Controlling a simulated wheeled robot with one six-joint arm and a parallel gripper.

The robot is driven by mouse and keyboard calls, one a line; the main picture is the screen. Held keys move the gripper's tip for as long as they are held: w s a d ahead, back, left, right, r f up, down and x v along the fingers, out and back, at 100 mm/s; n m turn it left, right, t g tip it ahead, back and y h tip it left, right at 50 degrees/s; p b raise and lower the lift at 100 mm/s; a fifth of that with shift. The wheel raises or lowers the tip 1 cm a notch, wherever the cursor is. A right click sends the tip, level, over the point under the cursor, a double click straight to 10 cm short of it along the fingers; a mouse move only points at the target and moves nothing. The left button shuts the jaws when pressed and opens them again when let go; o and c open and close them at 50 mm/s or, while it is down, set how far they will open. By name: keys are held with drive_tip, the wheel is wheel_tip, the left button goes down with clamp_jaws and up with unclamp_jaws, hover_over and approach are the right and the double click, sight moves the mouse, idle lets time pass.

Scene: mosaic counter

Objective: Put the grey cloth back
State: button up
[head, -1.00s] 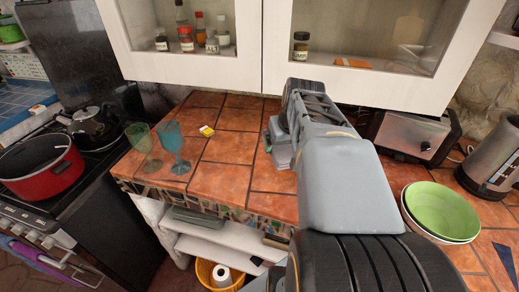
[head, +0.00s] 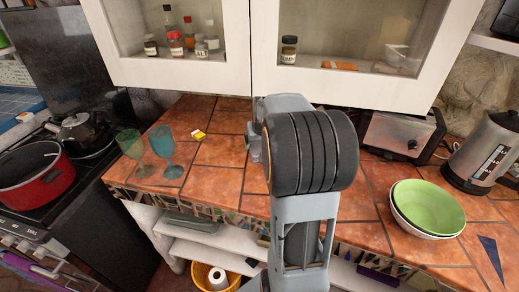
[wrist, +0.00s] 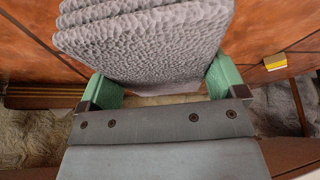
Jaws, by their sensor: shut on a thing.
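The grey cloth (wrist: 150,45) is a thick, folded piece with a bumpy weave, seen at the top of the wrist view. My gripper (wrist: 163,88) has green fingers, one at each side of the cloth, and is shut on it. The cloth is held over the tiled counter; how far above it I cannot tell. In the head view my own arm hides the cloth and most of my gripper, in front of the wall cabinet's lower edge.
A yellow box (head: 199,135) lies on the tiled counter (head: 222,151), left of my arm. Two glass goblets, green (head: 131,145) and blue (head: 163,142), stand near the left edge. A green bowl (head: 428,205), toaster (head: 400,133) and kettle (head: 482,155) are right. The white cabinet (head: 250,75) hangs above.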

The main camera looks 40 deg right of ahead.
drive_tip(key=shift+w+d+f, duration=0.1)
drive_tip(key=shift+w+f, duration=0.25)
drive_tip(key=shift+f, duration=1.6)
drive_tip(key=shift+f, duration=0.15)
drive_tip(key=shift+f+b, duration=0.15)
drive_tip(key=shift+b, duration=0.15)
drive_tip(key=o, duration=0.6)
